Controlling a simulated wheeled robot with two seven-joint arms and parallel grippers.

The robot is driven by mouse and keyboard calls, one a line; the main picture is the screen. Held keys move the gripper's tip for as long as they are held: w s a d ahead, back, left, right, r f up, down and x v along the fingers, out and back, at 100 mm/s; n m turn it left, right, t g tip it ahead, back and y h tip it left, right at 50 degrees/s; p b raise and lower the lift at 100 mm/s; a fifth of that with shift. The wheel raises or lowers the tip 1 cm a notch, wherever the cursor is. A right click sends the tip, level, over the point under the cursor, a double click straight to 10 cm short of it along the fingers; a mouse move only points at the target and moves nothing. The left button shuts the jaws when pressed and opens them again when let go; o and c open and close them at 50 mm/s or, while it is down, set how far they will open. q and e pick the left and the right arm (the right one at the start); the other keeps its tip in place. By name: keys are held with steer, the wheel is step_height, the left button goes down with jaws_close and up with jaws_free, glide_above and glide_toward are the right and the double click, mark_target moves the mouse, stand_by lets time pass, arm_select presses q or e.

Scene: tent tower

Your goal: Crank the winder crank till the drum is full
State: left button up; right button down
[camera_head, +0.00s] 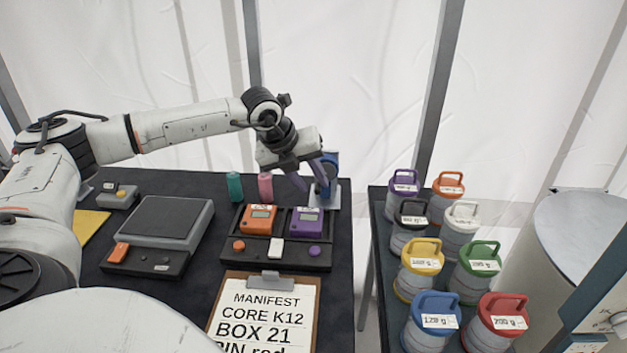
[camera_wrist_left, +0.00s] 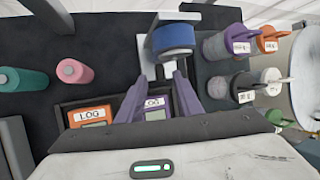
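The winder (camera_head: 331,195) stands at the far right corner of the black table, with a blue drum (camera_head: 330,168) on a pale stand. In the left wrist view the blue drum (camera_wrist_left: 173,37) sits just beyond my fingertips. The crank is not clearly made out; my fingers partly cover that area. My left gripper (camera_head: 312,182) reaches down at the winder's near left side. Its purple fingers (camera_wrist_left: 161,80) are spread apart, with no held thing visible between them. Whether a finger touches the winder cannot be told. My right gripper is not in view.
A tray (camera_head: 230,255) with orange and purple devices lies in front of the winder. Teal (camera_head: 235,187) and pink (camera_head: 265,186) cylinders stand to its left. A scale (camera_head: 165,218) and a clipboard (camera_head: 265,305) are nearer. Several lidded canisters (camera_head: 418,262) fill the right table.

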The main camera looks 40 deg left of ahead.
arm_select(q)
steer(key=shift+x, duration=0.75)
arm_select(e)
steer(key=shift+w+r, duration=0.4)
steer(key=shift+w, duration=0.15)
arm_select(q)
jaws_close()
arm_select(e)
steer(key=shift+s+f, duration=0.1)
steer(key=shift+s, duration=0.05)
arm_select(q)
steer(key=shift+w+r, duration=0.1)
